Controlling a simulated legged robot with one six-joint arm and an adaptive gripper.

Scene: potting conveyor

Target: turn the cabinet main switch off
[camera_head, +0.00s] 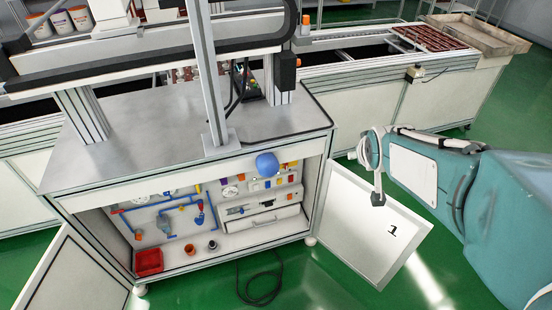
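The cabinet (184,188) under the grey worktop stands open at the front, with piping, gauges and small coloured parts inside. Small red, yellow and orange parts (293,166) sit at its upper right; I cannot tell which part is the main switch or how it is set. A rounded blue object (267,164) shows in front of the cabinet's top edge. My teal arm comes in from the right. Its end, my gripper (377,198), with a dark tip, is in front of the right door, right of the opening and apart from the coloured parts. Its finger opening is not clear.
The right door (375,232), marked 1, and the left door (75,275) are swung open. A red bin (149,262) and small pots (190,249) stand on the cabinet floor. A black cable (262,288) lies on the green floor. A conveyor (440,62) runs behind.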

